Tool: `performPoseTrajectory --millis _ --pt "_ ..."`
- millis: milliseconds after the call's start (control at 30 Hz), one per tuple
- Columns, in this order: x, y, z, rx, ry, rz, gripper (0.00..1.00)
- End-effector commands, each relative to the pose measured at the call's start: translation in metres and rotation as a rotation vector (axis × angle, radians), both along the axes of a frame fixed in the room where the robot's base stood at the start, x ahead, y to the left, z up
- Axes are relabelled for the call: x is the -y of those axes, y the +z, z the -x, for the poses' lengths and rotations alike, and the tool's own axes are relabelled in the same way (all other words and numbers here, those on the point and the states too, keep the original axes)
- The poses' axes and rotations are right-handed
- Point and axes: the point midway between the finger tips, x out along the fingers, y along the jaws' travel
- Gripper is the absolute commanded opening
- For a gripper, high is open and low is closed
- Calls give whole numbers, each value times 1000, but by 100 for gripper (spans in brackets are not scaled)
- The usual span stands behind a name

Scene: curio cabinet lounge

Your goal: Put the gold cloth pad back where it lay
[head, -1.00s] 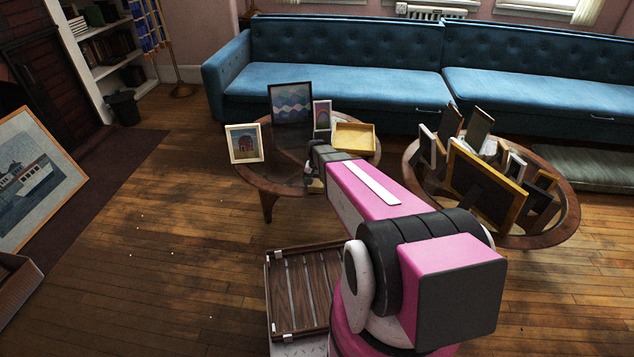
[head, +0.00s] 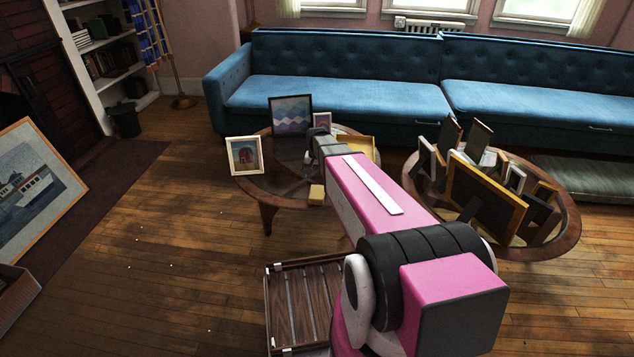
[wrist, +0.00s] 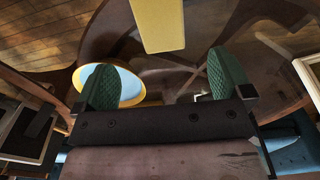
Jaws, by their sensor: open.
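A small plain yellow block-like piece, which I take for the gold cloth pad (head: 316,194), shows at the near side of the left oval glass table (head: 272,195). In the wrist view the pad (wrist: 158,24) is at the top centre, cut off by the frame edge. My gripper (wrist: 165,70) is open, its two green fingers apart with nothing between them. The pad lies beyond the fingertips, apart from both. In the head view my arm hides the fingers and part of the table.
A yellow tray (head: 366,143) and framed pictures, one white-framed (head: 244,156) and one dark-framed (head: 290,115), stand on the left table. A yellow-rimmed, pale blue oval thing (wrist: 122,86) is beside the left finger. The right table (head: 560,240) is crowded with frames.

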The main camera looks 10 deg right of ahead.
Motion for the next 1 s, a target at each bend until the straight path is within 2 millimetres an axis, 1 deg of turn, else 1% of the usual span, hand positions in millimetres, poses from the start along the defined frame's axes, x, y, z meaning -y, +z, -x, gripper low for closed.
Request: performPoseTrajectory --millis 133,167,233,267,367,400,500,600,633,700,767,1000 --pt "0 9 3 0 2 0 97" --pt "0 11 7 0 6 0 97" --pt "0 16 25 0 26 0 97" --pt "0 19 37 1 39 0 97" --pt "0 31 87 3 103 0 97" --pt "0 36 108 4 132 0 97" --pt "0 47 154 7 204 1 97" --pt "0 56 189 10 261 1 97" --pt "0 58 196 11 274 2 97" --pt "0 61 208 13 298 2 97" --pt "0 62 213 13 309 2 97" --pt "0 62 212 13 316 2 97"
